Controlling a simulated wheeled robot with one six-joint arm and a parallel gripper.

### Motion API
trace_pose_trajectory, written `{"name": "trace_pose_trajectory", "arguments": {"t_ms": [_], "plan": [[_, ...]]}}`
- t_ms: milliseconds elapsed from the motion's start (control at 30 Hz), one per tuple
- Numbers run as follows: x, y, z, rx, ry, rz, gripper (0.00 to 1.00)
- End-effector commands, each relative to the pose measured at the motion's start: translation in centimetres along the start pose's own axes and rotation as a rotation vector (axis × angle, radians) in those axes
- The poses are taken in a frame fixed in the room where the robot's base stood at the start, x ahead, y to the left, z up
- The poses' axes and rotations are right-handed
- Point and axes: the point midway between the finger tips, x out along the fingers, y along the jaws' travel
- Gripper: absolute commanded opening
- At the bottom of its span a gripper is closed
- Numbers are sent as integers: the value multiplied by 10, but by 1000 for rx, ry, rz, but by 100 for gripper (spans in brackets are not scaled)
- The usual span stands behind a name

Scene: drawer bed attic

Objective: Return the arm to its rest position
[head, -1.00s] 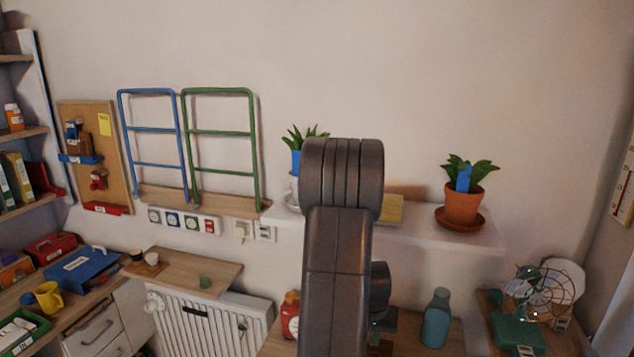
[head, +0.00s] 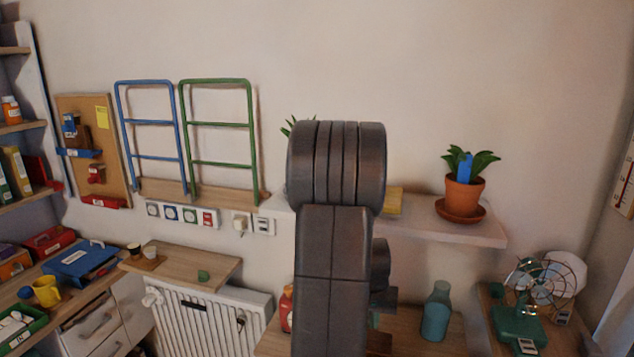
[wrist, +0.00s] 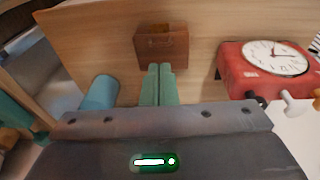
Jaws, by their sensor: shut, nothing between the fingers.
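My arm stands upright in the middle of the head view and hides part of the wall shelf and the table behind it. My gripper (wrist: 157,84) shows in the wrist view as two green fingers side by side, shut and empty. It is above a wooden table (wrist: 100,30). A small brown wooden box (wrist: 162,46) lies just beyond the fingertips. The gripper itself is hidden behind my arm in the head view.
In the wrist view, a red clock (wrist: 262,65) is on the right and a blue-green bottle (wrist: 100,93) on the left. In the head view, a potted plant (head: 463,195) stands on the wall shelf, and a green fan (head: 520,325) sits at the right.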

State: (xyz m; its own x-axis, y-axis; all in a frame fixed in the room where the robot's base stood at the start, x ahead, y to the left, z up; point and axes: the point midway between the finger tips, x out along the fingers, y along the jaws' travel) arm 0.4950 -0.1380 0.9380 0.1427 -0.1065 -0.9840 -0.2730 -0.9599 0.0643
Motion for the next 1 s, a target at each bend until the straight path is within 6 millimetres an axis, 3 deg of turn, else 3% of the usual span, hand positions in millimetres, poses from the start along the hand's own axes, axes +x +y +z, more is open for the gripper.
{"name": "trace_pose_trajectory", "arguments": {"t_ms": [200,400,1000], "plan": [[-34,0,-1,-2,4,0,0],[-53,0,-1,-1,2,0,0],[-57,-2,5,0,-8,-5,0]]}}
